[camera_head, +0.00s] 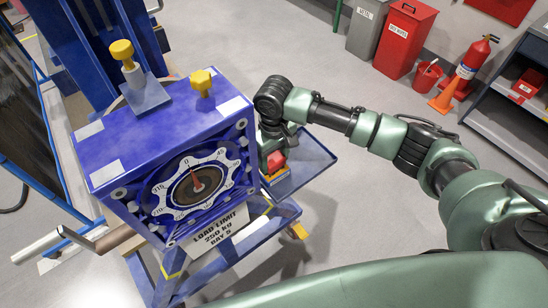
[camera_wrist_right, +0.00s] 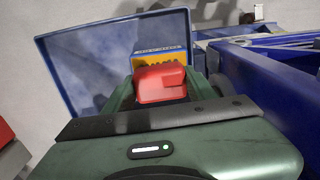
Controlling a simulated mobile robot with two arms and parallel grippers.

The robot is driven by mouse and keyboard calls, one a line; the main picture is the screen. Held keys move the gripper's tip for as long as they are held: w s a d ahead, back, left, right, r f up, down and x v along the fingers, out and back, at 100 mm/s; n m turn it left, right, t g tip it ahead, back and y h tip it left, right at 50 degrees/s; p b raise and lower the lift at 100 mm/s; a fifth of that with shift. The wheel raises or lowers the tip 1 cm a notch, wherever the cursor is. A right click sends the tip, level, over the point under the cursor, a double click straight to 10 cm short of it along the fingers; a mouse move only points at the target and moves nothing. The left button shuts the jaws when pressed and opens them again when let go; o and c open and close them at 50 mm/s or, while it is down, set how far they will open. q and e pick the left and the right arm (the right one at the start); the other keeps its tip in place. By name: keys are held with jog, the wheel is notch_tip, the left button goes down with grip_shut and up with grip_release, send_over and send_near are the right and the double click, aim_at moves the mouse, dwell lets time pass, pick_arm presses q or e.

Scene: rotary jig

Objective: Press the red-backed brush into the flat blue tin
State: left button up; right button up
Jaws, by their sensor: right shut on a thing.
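The red-backed brush (camera_wrist_right: 160,84) is between the fingers of my right gripper (camera_wrist_right: 160,90) in the right wrist view. Its red back faces the camera and its underside is hidden. In the head view the red back (camera_head: 276,160) shows just below my right gripper (camera_head: 275,148), at the right side of the big blue jig. Just beyond the brush in the wrist view is a small blue-edged thing with a yellow-orange face (camera_wrist_right: 161,62), which looks like the flat blue tin. The brush covers part of it, so I cannot tell whether they touch. My left gripper is out of view.
A blue tray-like shelf (camera_head: 312,160) with raised edges sits beside the jig (camera_head: 165,140), mostly bare. The jig carries a dial (camera_head: 195,185) and yellow knobs (camera_head: 122,50). Bins and an extinguisher (camera_head: 470,58) stand far back.

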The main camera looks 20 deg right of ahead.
aim_at(274, 159)
jog(key=shift+s+f+p, duration=0.15)
jog(key=shift+p, duration=0.2)
dwell(1.5)
notch_tip(274, 159, up, 7)
jog(key=p, duration=0.9)
dwell(0.3)
dwell(0.5)
